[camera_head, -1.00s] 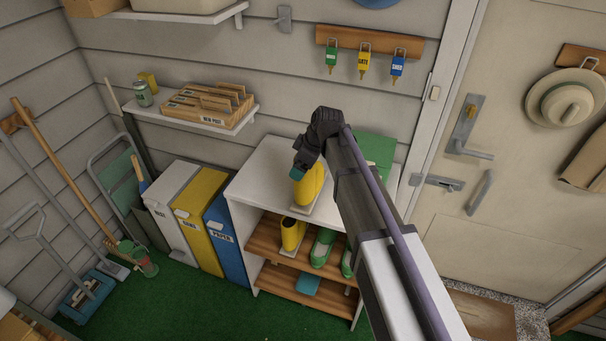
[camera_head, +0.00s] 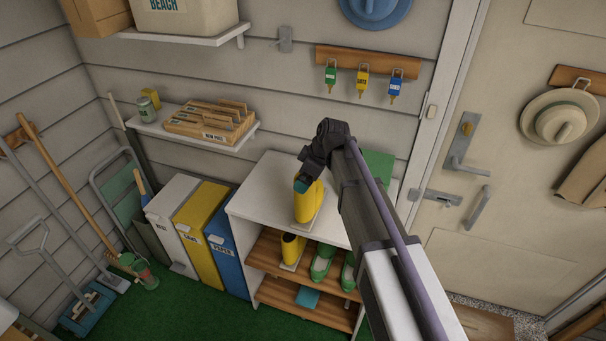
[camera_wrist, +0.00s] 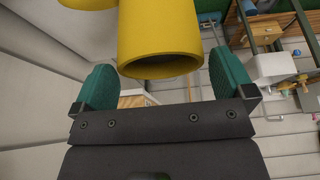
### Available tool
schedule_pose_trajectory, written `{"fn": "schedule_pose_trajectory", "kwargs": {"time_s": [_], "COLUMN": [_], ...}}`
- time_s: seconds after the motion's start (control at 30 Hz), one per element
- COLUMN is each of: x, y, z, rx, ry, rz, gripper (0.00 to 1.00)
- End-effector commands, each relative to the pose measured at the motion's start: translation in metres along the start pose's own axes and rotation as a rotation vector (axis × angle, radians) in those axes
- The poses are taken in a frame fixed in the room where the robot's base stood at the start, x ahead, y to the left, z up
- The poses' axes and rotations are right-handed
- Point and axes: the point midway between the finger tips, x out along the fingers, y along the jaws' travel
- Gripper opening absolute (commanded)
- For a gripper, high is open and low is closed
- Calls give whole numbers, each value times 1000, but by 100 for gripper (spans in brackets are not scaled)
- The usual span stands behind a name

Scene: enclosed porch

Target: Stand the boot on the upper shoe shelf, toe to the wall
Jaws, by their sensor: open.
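A yellow boot (camera_head: 309,204) stands upright on the white top of the shoe cabinet (camera_head: 266,180). A second yellow boot (camera_head: 292,249) is on the upper wooden shelf (camera_head: 265,250) below it. My gripper (camera_head: 304,183) is at the upper end of the boot on the cabinet top. In the wrist view a yellow boot shaft (camera_wrist: 160,35) shows its round open rim between my two green finger pads (camera_wrist: 164,84). The pads stand apart, with gaps on both sides of the shaft. My arm hides the right part of the cabinet.
Green shoes (camera_head: 322,262) occupy the upper shelf right of the second boot. A teal item (camera_head: 307,297) lies on the lower shelf. A green box (camera_head: 377,167) stands at the back of the cabinet top. A blue bin (camera_head: 228,246) adjoins the cabinet's left side.

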Motion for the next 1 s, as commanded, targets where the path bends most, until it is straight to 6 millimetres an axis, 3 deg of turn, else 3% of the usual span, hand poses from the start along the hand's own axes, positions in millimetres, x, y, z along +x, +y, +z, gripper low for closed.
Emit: {"fn": "schedule_pose_trajectory", "kwargs": {"time_s": [0.03,0.23,0.33,0.6,0.67,0.9,1.0], "x": [-28,-77,-86,-85,-90,-137,-148], "y": [-1,-1,-1,-3,-16,-124,-148], "z": [-5,-5,-3,4,21,160,188], "rx": [1,1,-1,17,103,952,1174], "ry": [0,1,1,-6,-33,-281,-332], "rz": [0,0,0,1,6,157,228], "gripper": [100,100,100,100,100,100,100]}}
